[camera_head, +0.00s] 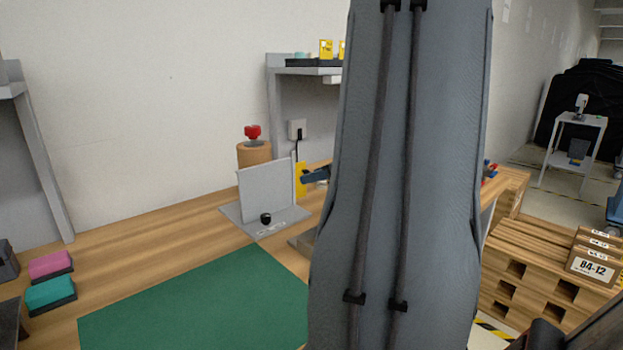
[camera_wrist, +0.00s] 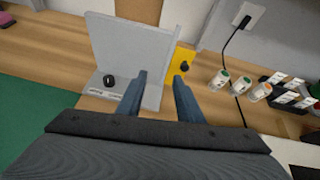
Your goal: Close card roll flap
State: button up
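A light grey flap panel (camera_head: 267,190) stands upright on a flat grey base plate (camera_head: 240,219) on the wooden bench. A black knob (camera_head: 265,219) and a small printed label are on the plate in front of it. In the wrist view the panel (camera_wrist: 130,48) stands at the upper left, with the knob (camera_wrist: 109,80) near its foot. My gripper (camera_wrist: 160,76) is open, its two blue-grey fingers apart with nothing held. The left finger overlaps the panel's right part in that view; I cannot tell whether they touch. In the head view my arm hides much of the right side.
A brown cylinder with a red top (camera_head: 253,133) stands behind the panel. A yellow plate (camera_wrist: 178,63) is just right of it. Several small jars (camera_wrist: 219,79) and a dark rack (camera_wrist: 290,92) are further right. A green mat (camera_head: 200,305) lies in front.

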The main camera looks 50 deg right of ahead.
aim_at(308, 172)
jog(key=shift+m+t+h, duration=0.4)
jog(key=shift+m+h, duration=0.2)
jog(key=shift+m, duration=0.3)
jog(key=w+d, duration=0.1)
jog(key=w, duration=0.1)
jog(key=w+d+f, duration=0.1)
jog(key=d, duration=0.1)
jog(key=w+d, duration=0.2)
jog(key=shift+w+f+p, duration=0.3)
jog(key=shift+w+f, duration=0.05)
jog(key=shift+f, duration=0.05)
grip_shut()
